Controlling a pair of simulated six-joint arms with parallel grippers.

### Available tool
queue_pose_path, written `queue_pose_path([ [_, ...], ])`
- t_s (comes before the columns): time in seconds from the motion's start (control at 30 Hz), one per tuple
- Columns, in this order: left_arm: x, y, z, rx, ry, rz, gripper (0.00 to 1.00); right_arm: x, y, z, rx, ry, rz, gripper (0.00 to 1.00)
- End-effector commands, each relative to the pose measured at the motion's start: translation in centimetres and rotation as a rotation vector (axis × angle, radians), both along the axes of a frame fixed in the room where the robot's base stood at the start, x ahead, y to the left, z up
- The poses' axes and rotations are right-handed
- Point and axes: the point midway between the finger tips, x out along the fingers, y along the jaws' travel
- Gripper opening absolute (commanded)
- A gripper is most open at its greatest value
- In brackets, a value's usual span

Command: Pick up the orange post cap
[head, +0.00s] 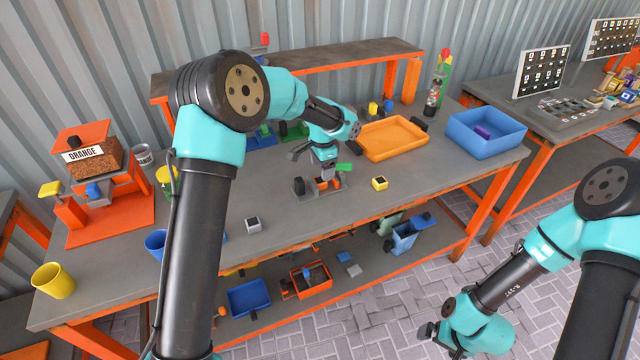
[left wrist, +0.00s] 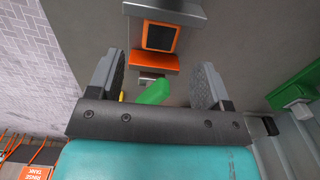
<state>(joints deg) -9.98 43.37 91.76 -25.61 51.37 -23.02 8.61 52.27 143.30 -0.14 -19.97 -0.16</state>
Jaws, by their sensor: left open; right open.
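I cannot pick out the orange post cap with certainty. A small orange piece (head: 335,182) sits on a grey and dark fixture (head: 304,187) on the bench below my left gripper. In the left wrist view, an orange piece (left wrist: 152,62) lies beyond the fingers, beside a dark square with an orange frame (left wrist: 160,36). My right gripper (head: 438,338) is open, low in front of the bench.
An orange tray (head: 394,150) and a blue bin (head: 468,143) stand right of the left gripper. A yellow cube (head: 379,184) and a grey cube (head: 253,225) lie on the bench (head: 300,232). An orange machine (head: 118,205) stands at left, near a yellow cup (head: 53,282).

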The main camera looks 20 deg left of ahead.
Motion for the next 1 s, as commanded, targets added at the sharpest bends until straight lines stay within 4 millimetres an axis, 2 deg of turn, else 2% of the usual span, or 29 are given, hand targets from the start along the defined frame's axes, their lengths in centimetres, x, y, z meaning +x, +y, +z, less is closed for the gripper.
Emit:
queue_pose_path([
  [0.4,-0.1,0.0,-4.7,0.000,0.000,0.001,0.72,0.0,0.0,0.0,0.000,0.000,0.000,1.00],
  [0.93,-0.1,0.0,-5.0,0.001,-0.001,0.000,0.72,0.0,0.0,0.0,0.000,0.000,0.000,1.00],
  [1.0,-0.1,0.0,-5.0,0.001,-0.001,0.000,0.66,0.0,0.0,0.0,0.000,0.000,0.000,1.00],
])
